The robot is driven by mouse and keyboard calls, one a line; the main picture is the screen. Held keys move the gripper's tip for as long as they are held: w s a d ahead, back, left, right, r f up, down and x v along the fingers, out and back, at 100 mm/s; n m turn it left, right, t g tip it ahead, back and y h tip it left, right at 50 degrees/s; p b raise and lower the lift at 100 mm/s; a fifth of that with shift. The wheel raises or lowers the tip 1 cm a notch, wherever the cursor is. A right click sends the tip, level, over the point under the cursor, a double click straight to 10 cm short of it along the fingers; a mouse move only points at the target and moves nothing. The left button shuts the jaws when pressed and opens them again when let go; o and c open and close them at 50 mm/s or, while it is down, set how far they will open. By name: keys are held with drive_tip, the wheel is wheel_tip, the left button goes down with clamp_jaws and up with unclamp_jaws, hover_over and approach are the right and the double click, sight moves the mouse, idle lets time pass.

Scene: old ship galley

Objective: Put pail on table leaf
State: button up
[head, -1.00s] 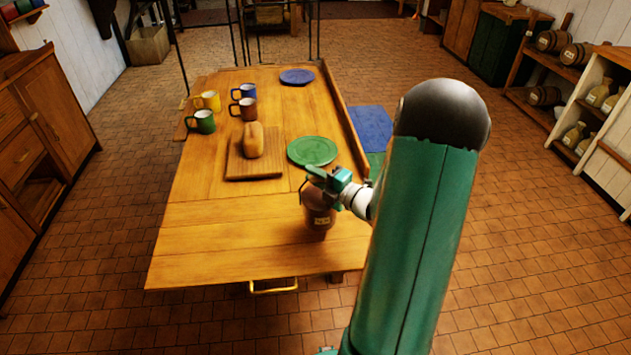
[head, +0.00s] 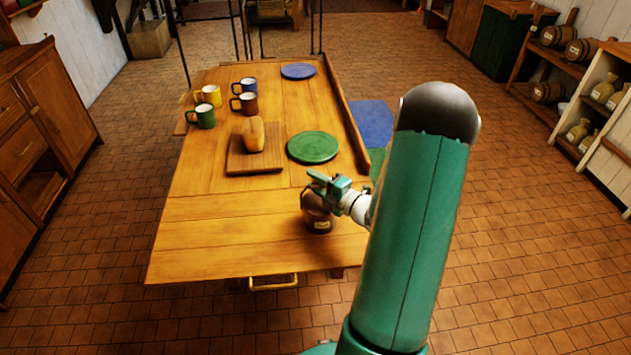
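The fingers are small in view and cover part of the pail's rim and handle.
Beyond the leaf are a green plate (head: 313,147), a loaf (head: 254,135) on a board (head: 240,164), several mugs (head: 201,117) and a blue plate (head: 298,71). A raised rail (head: 345,115) lines the right edge. The leaf's left and middle are clear.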

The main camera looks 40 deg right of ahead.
drive_tip(key=shift+r, duration=0.1)
drive_tip(key=s+d, duration=0.2)
drive_tip(key=s, duration=1)
drive_tip(key=a+r+n+g+y, duration=0.2)
drive_tip(key=a+r+n+g, duration=0.15)
drive_tip(key=a+n, duration=0.55)
drive_tip(key=w+a+r+n+g+y, duration=0.1)
drive_tip(key=a+r+n+g+y, duration=0.15)
drive_tip(key=a+n+g, duration=0.45)
drive_tip(key=a+r+n+g+y, duration=0.2)
drive_tip(key=a+r+n+g, duration=0.1)
drive_tip(key=a+n, duration=0.75)
drive_tip(key=s+a+r+n+h, duration=0.3)
drive_tip(key=r+n+h, duration=0.1)
drive_tip(key=n, duration=0.9)
drive_tip(key=s+a+r+n+t+h, duration=0.1)
drive_tip(key=r+n+h, duration=0.4)
drive_tip(key=n, duration=0.8)
drive_tip(key=shift+s+a+r, duration=0.35)
drive_tip(key=shift+s+a, duration=0.55)
drive_tip(key=shift+s, duration=0.35)
